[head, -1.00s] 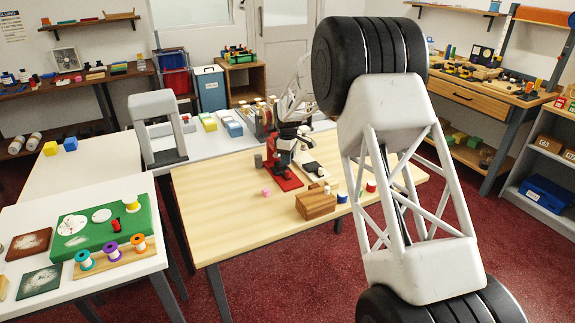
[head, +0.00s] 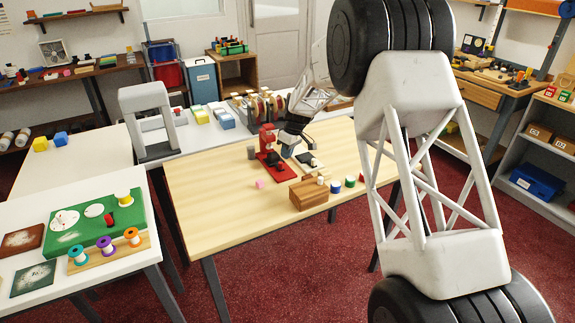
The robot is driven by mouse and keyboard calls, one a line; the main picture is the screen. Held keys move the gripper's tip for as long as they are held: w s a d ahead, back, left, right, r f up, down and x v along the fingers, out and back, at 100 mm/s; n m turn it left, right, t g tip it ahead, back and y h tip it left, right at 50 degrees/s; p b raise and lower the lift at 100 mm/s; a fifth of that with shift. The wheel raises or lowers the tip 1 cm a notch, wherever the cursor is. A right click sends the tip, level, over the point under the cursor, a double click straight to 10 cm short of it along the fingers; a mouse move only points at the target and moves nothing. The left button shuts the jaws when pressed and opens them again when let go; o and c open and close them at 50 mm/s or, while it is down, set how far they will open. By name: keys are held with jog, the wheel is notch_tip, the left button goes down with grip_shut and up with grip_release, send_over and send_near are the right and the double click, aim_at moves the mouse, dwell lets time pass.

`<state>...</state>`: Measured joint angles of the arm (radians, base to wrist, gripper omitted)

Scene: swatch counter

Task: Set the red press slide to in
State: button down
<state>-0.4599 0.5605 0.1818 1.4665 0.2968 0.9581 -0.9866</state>
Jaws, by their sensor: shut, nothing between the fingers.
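The red press (head: 267,138) stands on its red base (head: 283,173) on the wooden table, upright, near the back middle. Its slide is too small to make out, so I cannot tell its position. My gripper (head: 286,153) is just right of the press's upright, low over the base. It is shut and empty. I cannot tell whether its tips touch the press. My own arm links fill the right of the head view.
Right of the press lies a dark plate with a pale piece (head: 310,162). A wooden block (head: 308,193), a blue spool (head: 335,187), a green spool (head: 350,181), a pink cube (head: 259,183) and a grey cylinder (head: 251,152) share the table (head: 215,210). Its front left is clear.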

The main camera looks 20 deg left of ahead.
jog(key=s+d+r+m+t+y, duration=0.1)
jog(key=d+m+y, duration=0.3)
jog(key=d+m, duration=0.4)
jog(key=s+d+r+m+t+y, duration=0.2)
jog(key=s+d+m+t+y, duration=0.1)
jog(key=d+m, duration=0.5)
jog(key=shift+d+m+t+y, duration=0.25)
jog(key=shift+m+t+y, duration=0.25)
jog(key=shift+m+y, duration=0.55)
jog(key=shift+w+a, duration=0.1)
jog(key=x, duration=1.9)
jog(key=shift+a+f, duration=0.2)
jog(key=shift+f, duration=0.1)
jog(key=shift+a, duration=0.1)
